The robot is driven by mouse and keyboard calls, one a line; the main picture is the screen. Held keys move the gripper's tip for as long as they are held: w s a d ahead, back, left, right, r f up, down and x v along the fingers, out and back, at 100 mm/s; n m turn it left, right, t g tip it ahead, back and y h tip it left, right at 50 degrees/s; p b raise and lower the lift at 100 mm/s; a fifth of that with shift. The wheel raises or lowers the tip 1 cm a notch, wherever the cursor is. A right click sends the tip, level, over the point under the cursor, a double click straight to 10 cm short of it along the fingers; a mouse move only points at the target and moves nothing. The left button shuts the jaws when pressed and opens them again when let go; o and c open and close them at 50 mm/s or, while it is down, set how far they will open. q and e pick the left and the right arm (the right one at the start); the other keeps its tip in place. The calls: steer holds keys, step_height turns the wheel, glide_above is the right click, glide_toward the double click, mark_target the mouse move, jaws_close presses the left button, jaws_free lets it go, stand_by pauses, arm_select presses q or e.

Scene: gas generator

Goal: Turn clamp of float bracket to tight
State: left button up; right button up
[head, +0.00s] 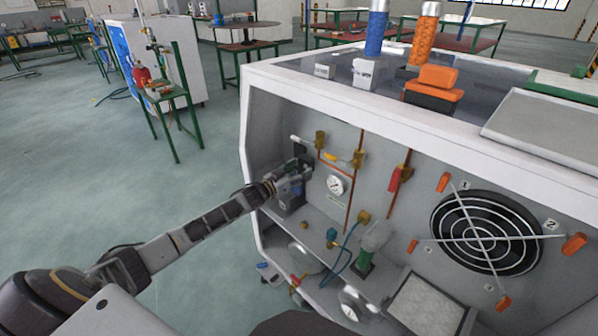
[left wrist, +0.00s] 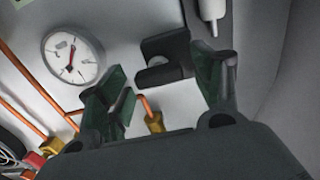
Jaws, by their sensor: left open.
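My left gripper (head: 299,168) reaches into the left side of the white cabinet, and its green-padded fingers (left wrist: 163,90) are open in the left wrist view. A dark hooked piece (left wrist: 167,62), which looks like the float bracket's clamp, shows between and beyond the fingers against the light panel. They do not appear shut on it. I cannot tell its turn position or whether a finger touches it. A white cylinder (left wrist: 212,10), perhaps the float, is above it at the top edge. In the head view my gripper partly hides this area. My right gripper is not in view.
A pressure gauge (head: 336,185) and copper pipes with brass valves are right of my left gripper. A red-handled valve (head: 395,179) and a fan (head: 486,232) are farther right. The cabinet's left wall (head: 247,130) stands close to the gripper.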

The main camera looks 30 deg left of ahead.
arm_select(q)
steer(key=shift+c, duration=0.5)
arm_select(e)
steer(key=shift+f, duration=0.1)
arm_select(q)
steer(key=c, duration=0.9)
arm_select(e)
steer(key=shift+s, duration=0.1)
